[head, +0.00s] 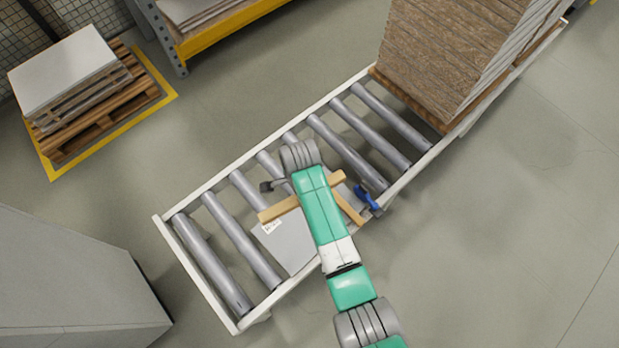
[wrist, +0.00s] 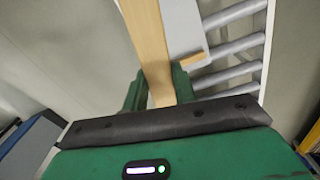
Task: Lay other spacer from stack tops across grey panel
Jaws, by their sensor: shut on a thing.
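My gripper (wrist: 157,82) is shut on a pale wooden spacer (wrist: 150,38), which sticks out well beyond the fingers in the wrist view. In the head view this held spacer (head: 280,209) shows on both sides of my arm, roughly along the conveyor's length; the gripper itself is hidden beneath the arm. The grey panel (head: 291,242) lies on the rollers, partly covered by my arm, with a small white label. It also shows beside the held spacer in the wrist view (wrist: 186,28). A second wooden spacer (head: 349,207) lies at the panel's right end, roughly parallel to the rollers.
The roller conveyor (head: 212,297) has pale side rails. A tall board stack (head: 450,50) stands at its upper right end. A blue item (head: 367,198) sits by the near rail. A pallet with panels (head: 68,72) and a grey cabinet (head: 70,275) stand left.

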